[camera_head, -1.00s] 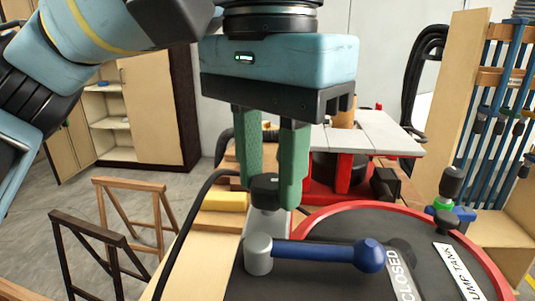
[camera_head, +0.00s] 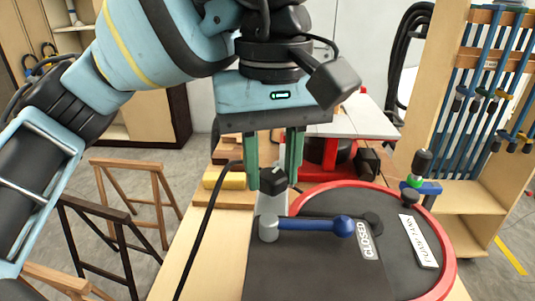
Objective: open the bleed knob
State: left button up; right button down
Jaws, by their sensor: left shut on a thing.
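The bleed knob (camera_head: 273,181) is a small black knob with a pale mark on top, on a grey metal fitting at the left edge of the round tank lid. My left gripper (camera_head: 276,170) comes from above with its green fingers shut on the knob, one on each side. A valve with a blue lever (camera_head: 320,225) sits just in front, its lever pointing right toward a "CLOSED" label (camera_head: 369,240). My right gripper is not in view.
The dark lid with a red rim (camera_head: 448,270) has a white label (camera_head: 418,241). A black hose (camera_head: 208,222) runs left of the knob. A yellow block (camera_head: 232,181) lies behind it. Wooden trestles (camera_head: 140,190) stand left; a clamp rack (camera_head: 480,90) stands right.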

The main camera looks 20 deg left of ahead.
pick_arm(q)
jog(key=n+p, duration=0.1)
jog(key=n, duration=0.3)
jog(key=shift+s+r+n+p, duration=0.1)
jog(key=shift+r+n+p, duration=0.1)
jog(key=shift+n+p, duration=0.15)
jog(key=n, duration=0.3)
jog(key=shift+f+n+p, duration=0.1)
jog(key=shift+n+p, duration=0.2)
jog(key=shift+n, duration=0.05)
jog(key=n, duration=0.3)
jog(key=shift+n, duration=0.3)
jog(key=n, duration=0.3)
jog(key=shift+n, duration=0.3)
jog(key=n, duration=0.4)
jog(key=shift+n, duration=1.9)
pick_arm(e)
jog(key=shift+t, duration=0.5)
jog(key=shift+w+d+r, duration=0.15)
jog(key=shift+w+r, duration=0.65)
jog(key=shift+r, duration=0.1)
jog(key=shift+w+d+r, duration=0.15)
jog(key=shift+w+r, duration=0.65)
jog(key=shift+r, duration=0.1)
pick_arm(q)
jog(key=o, duration=1)
jog(key=shift+f, duration=0.1)
jog(key=shift+c, duration=0.2)
